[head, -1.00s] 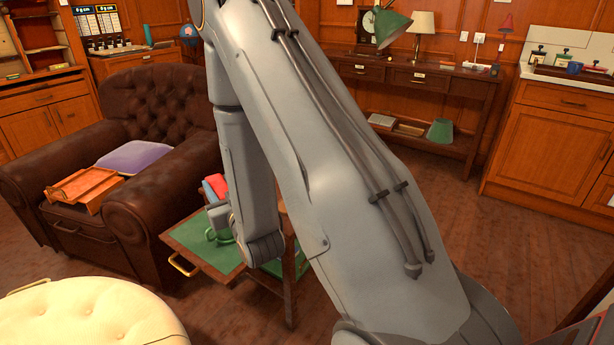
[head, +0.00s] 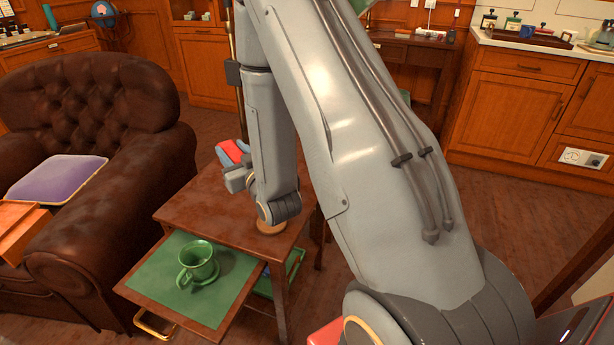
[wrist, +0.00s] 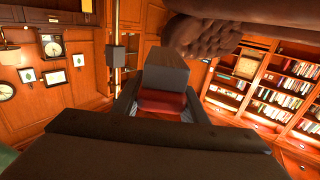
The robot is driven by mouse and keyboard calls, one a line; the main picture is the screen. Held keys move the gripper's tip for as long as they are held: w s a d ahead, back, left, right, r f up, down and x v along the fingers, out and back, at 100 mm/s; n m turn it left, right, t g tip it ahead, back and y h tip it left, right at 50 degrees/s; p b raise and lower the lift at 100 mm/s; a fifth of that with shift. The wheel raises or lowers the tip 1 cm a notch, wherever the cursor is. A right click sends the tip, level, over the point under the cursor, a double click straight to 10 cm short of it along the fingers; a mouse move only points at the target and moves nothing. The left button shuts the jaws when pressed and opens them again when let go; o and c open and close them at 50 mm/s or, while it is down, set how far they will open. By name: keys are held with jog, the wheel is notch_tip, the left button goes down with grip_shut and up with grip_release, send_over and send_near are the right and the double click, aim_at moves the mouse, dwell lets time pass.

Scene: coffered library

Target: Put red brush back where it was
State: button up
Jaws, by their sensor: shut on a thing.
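The red brush (head: 230,151) is held in my gripper (wrist: 162,106), which is shut on it. In the wrist view the red body (wrist: 162,103) lies between the two dark fingers, with a grey block standing beyond it. In the head view only its red part with bluish pieces beside it shows, left of my forearm. The brush seems to be above the far part of the wooden side table (head: 205,200); I cannot tell the gap between them. The fingers are mostly hidden in the head view.
A green mug (head: 198,262) stands on the green pull-out leaf (head: 150,282) of the side table. A round wooden piece (head: 270,227) sits on the tabletop below my arm. A brown leather armchair (head: 95,190) with a purple cushion (head: 55,179) is close on the left.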

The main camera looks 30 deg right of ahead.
jog(key=w+d+n+g+y+b, duration=0.1)
jog(key=w+d+n+y, duration=0.15)
jog(key=d, duration=0.25)
jog(key=w+d+n+g+y, duration=0.1)
jog(key=d+n+y, duration=0.1)
jog(key=d+y, duration=0.3)
jog(key=s+d+f, duration=0.1)
jog(key=d+f, duration=0.1)
jog(key=d, duration=0.1)
jog(key=s+d+f+n+g+y+b, duration=0.1)
jog(key=s+d+f, duration=0.1)
jog(key=d+f, duration=0.1)
jog(key=s+d+f+n+y+b, duration=0.1)
jog(key=d+f, duration=0.2)
jog(key=shift+s+d+n+g+y, duration=0.25)
jog(key=shift+g, duration=0.15)
jog(key=shift+f+b, duration=0.3)
jog(key=shift+f, duration=2.05)
jog(key=shift+f, duration=0.15)
jog(key=o, duration=1.2)
